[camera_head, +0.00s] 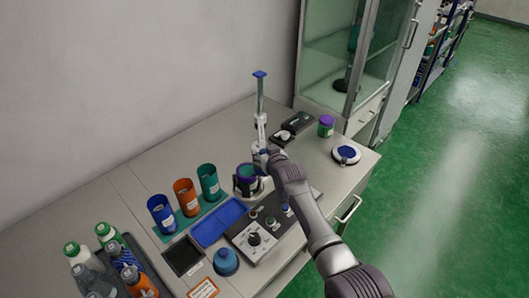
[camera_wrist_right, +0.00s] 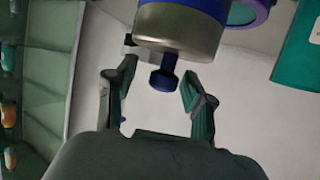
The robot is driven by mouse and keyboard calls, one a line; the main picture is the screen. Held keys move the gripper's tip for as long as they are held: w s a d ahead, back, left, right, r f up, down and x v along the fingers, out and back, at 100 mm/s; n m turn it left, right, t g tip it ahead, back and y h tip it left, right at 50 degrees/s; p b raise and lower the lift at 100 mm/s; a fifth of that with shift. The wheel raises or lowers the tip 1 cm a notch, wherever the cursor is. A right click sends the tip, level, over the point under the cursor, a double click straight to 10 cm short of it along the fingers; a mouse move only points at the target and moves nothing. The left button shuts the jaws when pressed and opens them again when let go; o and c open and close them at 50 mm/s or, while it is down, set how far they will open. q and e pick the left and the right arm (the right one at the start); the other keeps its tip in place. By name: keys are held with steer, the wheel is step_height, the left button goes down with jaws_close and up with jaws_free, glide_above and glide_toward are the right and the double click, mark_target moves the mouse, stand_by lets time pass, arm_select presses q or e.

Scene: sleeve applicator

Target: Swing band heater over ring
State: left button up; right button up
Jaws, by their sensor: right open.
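My right gripper (camera_head: 263,158) is at the applicator on the table. In the right wrist view the open gripper (camera_wrist_right: 158,84) has a dark blue knob (camera_wrist_right: 163,79) between its fingers, with gaps at the sides. The knob joins a blue and metallic cylinder (camera_wrist_right: 178,38), apparently the band heater. A purple-rimmed ring with teal inside (camera_wrist_right: 247,12) is beside it, apart from it in this view. In the head view the purple and teal ring (camera_head: 247,171) sits on a dark holder, left of my gripper. The gripper partly hides the heater there. My left gripper is out of view.
A tall post with a blue top (camera_head: 260,95) rises behind the gripper. Blue (camera_head: 161,214), orange (camera_head: 187,197) and teal cups (camera_head: 209,183) stand left, near a blue tray (camera_head: 218,222). A control panel (camera_head: 255,240) is in front. A purple-lidded jar (camera_head: 326,126) stands right.

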steer(key=v, duration=1.2)
